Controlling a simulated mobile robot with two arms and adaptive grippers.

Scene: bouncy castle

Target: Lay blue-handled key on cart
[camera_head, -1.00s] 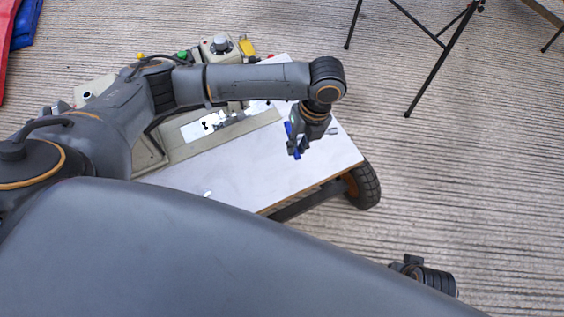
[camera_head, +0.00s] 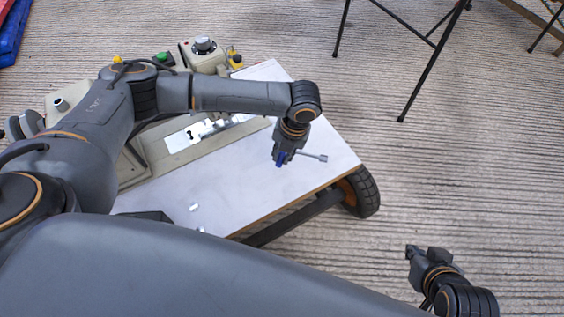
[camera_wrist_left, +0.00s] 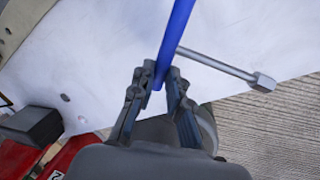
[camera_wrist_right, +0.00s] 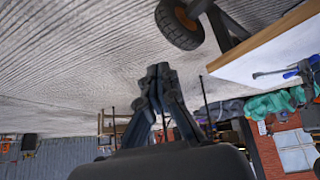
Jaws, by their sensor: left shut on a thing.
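The blue-handled key (camera_head: 312,157) has a blue bar handle and a silver shaft with a blocky end. My left gripper (camera_head: 283,157) is shut on the blue handle, over the right part of the cart's white top (camera_head: 240,185). The left wrist view shows the handle (camera_wrist_left: 177,35) between the fingers (camera_wrist_left: 157,88), with the shaft sticking out to the right. I cannot tell whether the key touches the top. My right gripper (camera_head: 412,253) is off the cart, lower right; its fingertips (camera_wrist_right: 158,72) look shut together and empty in the right wrist view.
A beige control panel with a round dial (camera_head: 204,46) stands along the cart's back left. Small white pieces (camera_head: 194,208) lie on the top's front. A cart wheel (camera_head: 360,191) is at the right. Black stand legs (camera_head: 436,62) rise beyond. The floor at right is open.

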